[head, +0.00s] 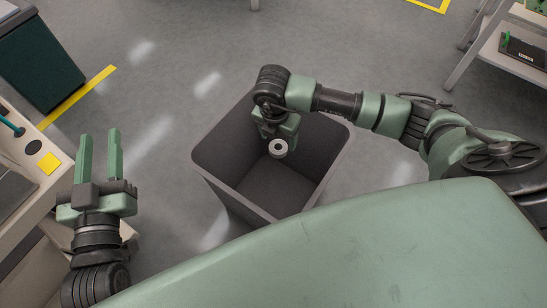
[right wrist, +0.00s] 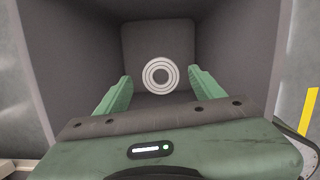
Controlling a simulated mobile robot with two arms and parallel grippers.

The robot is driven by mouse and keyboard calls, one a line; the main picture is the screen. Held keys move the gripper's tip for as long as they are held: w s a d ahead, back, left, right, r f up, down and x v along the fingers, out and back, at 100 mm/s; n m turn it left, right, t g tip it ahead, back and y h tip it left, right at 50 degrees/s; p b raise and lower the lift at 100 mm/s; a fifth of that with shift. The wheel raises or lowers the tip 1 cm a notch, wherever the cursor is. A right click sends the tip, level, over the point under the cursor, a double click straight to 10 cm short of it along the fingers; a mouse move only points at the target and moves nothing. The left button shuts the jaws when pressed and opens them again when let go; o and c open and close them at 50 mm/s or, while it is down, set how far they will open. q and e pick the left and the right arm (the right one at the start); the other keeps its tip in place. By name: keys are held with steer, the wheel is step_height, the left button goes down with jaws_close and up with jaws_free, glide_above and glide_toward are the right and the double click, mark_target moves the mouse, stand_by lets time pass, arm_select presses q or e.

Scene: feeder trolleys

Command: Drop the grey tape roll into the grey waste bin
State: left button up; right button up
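The grey tape roll (head: 278,147), a pale ring with a dark hole, shows inside the outline of the grey waste bin (head: 222,152). My right gripper (head: 277,133) points down inside the bin's mouth, just above the roll. In the right wrist view the roll (right wrist: 161,75) lies between and beyond the two green fingertips, with a gap on each side. The right gripper is open and does not touch the roll. I cannot tell how high the roll is above the bin floor. My left gripper (head: 100,137) is open and empty at the left, its fingers upright in the picture.
A dark green cabinet (head: 40,65) is at the upper left. A shelf trolley (head: 510,60) is at the upper right. The floor behind the bin is clear.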

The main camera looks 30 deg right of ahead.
stand_by(0.3)
steer(key=shift+r, duration=0.25)
arm_select(q)
steer(key=s+a+f+g+y+p, duration=0.1)
steer(key=f+g, duration=0.2)
steer(key=f, duration=0.2)
steer(key=s+a+f+g+y+p, duration=0.1)
steer(key=s+f+g, duration=0.1)
steer(key=f, duration=0.3)
steer(key=shift+s+a+f+g, duration=0.25)
steer(key=shift+f+g, duration=0.15)
steer(key=shift+g, duration=0.3)
arm_select(e)
step_height(320, 180, up, 7)
steer(key=a, duration=0.1)
steer(key=shift+s, duration=0.35)
steer(key=shift+r, duration=0.1)
